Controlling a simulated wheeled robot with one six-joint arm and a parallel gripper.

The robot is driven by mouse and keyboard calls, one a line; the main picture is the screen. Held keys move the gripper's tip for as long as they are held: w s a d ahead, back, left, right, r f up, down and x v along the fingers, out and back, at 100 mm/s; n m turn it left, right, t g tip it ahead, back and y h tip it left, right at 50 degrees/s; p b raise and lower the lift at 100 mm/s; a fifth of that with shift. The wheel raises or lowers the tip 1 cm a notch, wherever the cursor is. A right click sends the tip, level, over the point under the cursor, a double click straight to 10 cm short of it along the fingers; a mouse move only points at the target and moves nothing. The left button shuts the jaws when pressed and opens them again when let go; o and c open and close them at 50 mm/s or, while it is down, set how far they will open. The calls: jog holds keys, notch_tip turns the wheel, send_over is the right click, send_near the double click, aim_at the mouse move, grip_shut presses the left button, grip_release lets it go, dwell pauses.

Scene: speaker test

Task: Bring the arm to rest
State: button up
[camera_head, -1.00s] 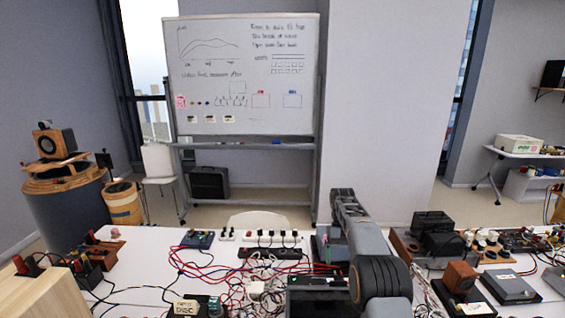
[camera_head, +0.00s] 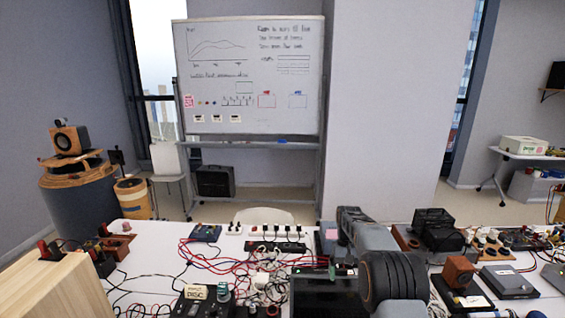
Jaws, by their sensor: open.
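My arm (camera_head: 390,278) rises from the bottom edge, right of the middle, in the head view. Its thick dark joint is close to the camera, and a grey link (camera_head: 352,222) reaches up and left over the white table (camera_head: 150,262). I cannot make out the jaws of my gripper; they do not show apart from the arm and the clutter behind it. I see nothing held by the arm.
Red and black cables (camera_head: 205,260) crowd the table. A black open-topped box (camera_head: 310,300) stands left of my arm. A whiteboard (camera_head: 250,75) stands behind.

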jog(key=s+a+r+t+b, duration=0.1)
jog(key=s+r+t, duration=0.2)
jog(key=s, duration=0.6)
jog(key=s+a+r+t+b, duration=0.1)
jog(key=s+r+t, duration=0.2)
jog(key=s, duration=0.6)
jog(key=s+a+r+t+b, duration=0.1)
jog(key=s+r+t+b, duration=0.1)
jog(key=s, duration=0.8)
jog(key=shift+a+r+t, duration=0.35)
jog(key=shift+r+t, duration=0.2)
jog(key=shift+t, duration=0.05)
